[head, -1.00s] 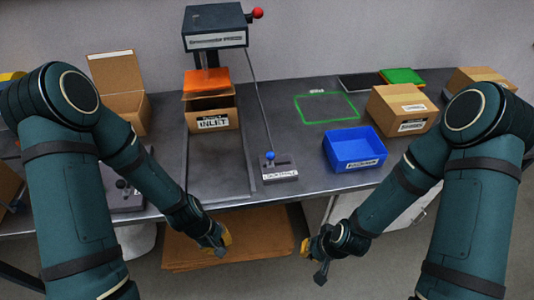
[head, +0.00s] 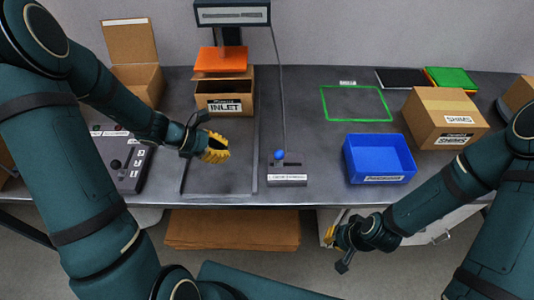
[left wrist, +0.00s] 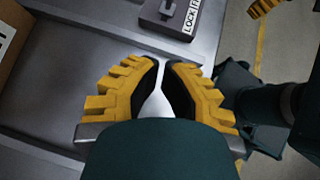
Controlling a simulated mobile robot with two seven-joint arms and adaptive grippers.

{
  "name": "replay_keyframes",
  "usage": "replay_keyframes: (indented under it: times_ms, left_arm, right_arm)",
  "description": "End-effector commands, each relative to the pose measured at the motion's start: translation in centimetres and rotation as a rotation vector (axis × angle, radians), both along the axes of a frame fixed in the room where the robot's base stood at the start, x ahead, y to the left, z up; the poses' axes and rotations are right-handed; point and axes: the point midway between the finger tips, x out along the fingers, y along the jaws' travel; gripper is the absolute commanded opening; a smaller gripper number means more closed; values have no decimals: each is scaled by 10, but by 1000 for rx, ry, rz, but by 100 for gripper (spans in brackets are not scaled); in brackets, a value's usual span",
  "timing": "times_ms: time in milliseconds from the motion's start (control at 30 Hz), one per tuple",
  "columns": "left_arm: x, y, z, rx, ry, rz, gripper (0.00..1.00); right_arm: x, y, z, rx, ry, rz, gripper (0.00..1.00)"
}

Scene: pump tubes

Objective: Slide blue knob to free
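The blue knob (head: 279,155) stands on a small grey slide box (head: 286,178) at the table's front edge in the head view. It sits toward the left of a dark slot that runs right. In the left wrist view the box (left wrist: 178,29) is at the top, cut off, with a label reading "LOCK" and a cut-off letter. My left gripper (head: 216,150) is left of the knob, apart from it, above the table.
A control box (head: 123,166) with a dark knob is at left. A green outline (head: 356,103) marks bare table behind the bin.

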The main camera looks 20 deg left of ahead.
Motion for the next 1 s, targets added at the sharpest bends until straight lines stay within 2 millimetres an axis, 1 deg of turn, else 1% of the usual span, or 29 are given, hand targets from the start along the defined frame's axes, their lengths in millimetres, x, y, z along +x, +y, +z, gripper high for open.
replay_keyframes:
  times_ms: [167,267,367,533,767,800,900,1000]
  left_arm:
    - [0,-2,-2,1,0,-3,0]
    - [3,-7,-6,-1,1,-3,0]
    - [7,-16,-16,0,2,-5,0]
    - [18,-39,-38,0,2,-6,0]
    - [34,-69,-66,1,2,-6,0]
    - [37,-75,-67,1,0,-7,0]
    - [44,-88,-61,2,-2,-8,0]
    - [49,-96,-58,2,0,-5,0]
  right_arm:
    - [0,0,-1,0,0,0,0]
    - [0,0,-3,0,1,0,0]
    - [-1,0,-7,0,3,2,0]
    - [-4,1,-16,2,10,7,0]
    - [-2,0,-28,1,6,7,0]
    - [-2,0,-29,1,5,6,0]
    - [-2,0,-28,1,4,6,0]
    - [-2,0,-28,1,4,6,0]
